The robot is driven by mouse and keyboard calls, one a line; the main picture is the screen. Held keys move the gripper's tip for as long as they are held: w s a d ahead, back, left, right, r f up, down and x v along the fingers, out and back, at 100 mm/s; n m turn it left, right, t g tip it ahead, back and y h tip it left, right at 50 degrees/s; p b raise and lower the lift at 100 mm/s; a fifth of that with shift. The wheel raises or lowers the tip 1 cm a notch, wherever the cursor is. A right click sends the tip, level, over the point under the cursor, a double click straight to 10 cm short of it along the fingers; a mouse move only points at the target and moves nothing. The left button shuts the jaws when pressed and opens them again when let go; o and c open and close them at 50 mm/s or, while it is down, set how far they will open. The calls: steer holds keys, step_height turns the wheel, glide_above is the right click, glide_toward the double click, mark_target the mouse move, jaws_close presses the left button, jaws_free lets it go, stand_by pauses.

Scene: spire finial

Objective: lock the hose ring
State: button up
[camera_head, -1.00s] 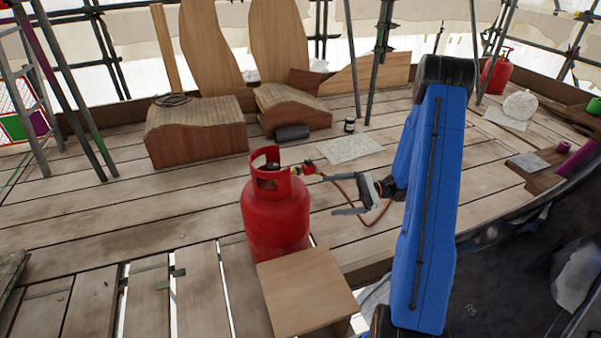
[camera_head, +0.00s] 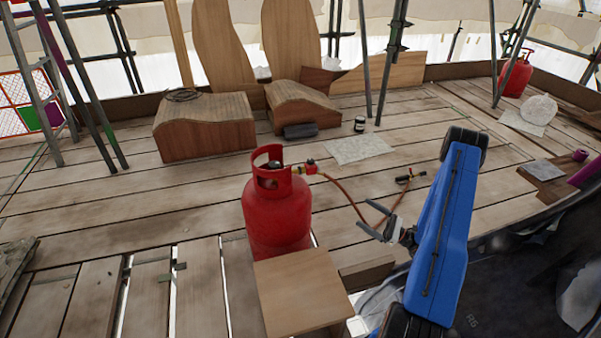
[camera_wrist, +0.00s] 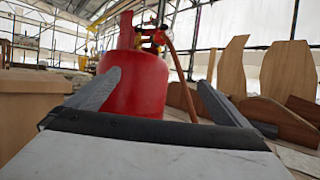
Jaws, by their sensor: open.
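A red gas cylinder (camera_head: 277,222) stands upright on the planks. A small regulator with red and brass parts (camera_head: 309,167) sits at the right of its collar, and an orange-brown hose (camera_head: 343,190) runs from it down to the right. I cannot make out the ring on the hose at this size. My gripper (camera_head: 366,216) is open and empty, right of the cylinder and apart from it. In the wrist view the cylinder (camera_wrist: 140,90) shows beyond my spread fingers (camera_wrist: 158,80), with the regulator (camera_wrist: 152,38) and the hose (camera_wrist: 180,65) above and right.
A wooden box top (camera_head: 302,290) stands close in front of the cylinder. A small torch-like tool (camera_head: 410,178) lies on the planks beyond my gripper. Wooden blocks (camera_head: 205,128), a paper sheet (camera_head: 360,149) and a jar (camera_head: 360,124) are farther back. The planks left of the cylinder are mostly clear.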

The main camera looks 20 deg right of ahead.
steer(key=x, duration=0.9)
steer(key=shift+a+r, duration=0.15)
steer(key=shift+r, duration=0.05)
steer(key=shift+w, duration=0.15)
steer(key=v, duration=1)
steer(key=s+a+r+n+g+h, duration=0.1)
steer(key=s+a+r+n+g, duration=0.3)
steer(key=a+r+n+g, duration=0.7)
steer(key=s+a+r+n+g+h, duration=0.1)
steer(key=s+a+r+n+g, duration=0.4)
steer(key=a+r, duration=0.7)
steer(key=s+r+n+t+h, duration=0.3)
steer(key=s+r+n+h, duration=0.2)
steer(key=s+r+h, duration=0.2)
steer(key=s+r+n+t+h, duration=0.3)
steer(key=s+r+n+h, duration=0.2)
steer(key=s+r, duration=0.6)
steer(key=s+h, duration=0.2)
steer(key=s, duration=0.3)
steer(key=shift+d+r, duration=0.15)
steer(key=shift+r, duration=0.15)
